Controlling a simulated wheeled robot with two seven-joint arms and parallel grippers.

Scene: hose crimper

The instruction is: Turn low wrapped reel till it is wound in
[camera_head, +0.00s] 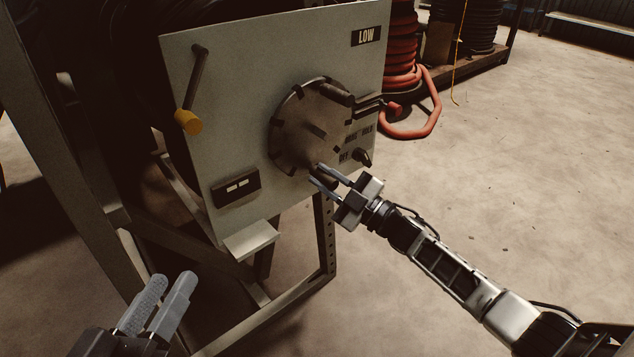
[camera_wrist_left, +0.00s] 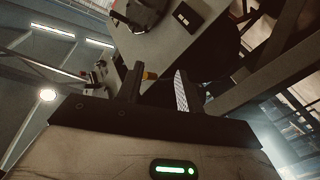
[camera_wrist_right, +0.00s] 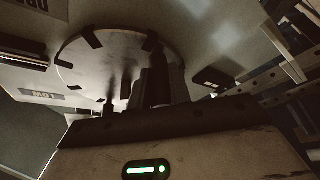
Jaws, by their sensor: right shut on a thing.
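A pale panel (camera_head: 225,90) carries a LOW label (camera_head: 366,36) at its top right. A round metal disc (camera_head: 300,118) with dark tabs around its rim is mounted on the panel; it also shows in the right wrist view (camera_wrist_right: 85,62). My right gripper (camera_head: 318,178) is at the disc's lower edge, shut on a small dark handle on the disc, mostly hidden by the fingers. In the right wrist view my right gripper's fingers (camera_wrist_right: 133,95) stand close against the disc. My left gripper (camera_head: 158,300) is open and empty, low at the left, away from the panel.
A crank with a yellow knob (camera_head: 187,121) sticks out at the panel's upper left. A black selector knob (camera_head: 362,157) is right of the disc. A small box (camera_head: 236,187) sits lower left. Orange hose (camera_head: 425,105) lies behind. The floor at right is clear.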

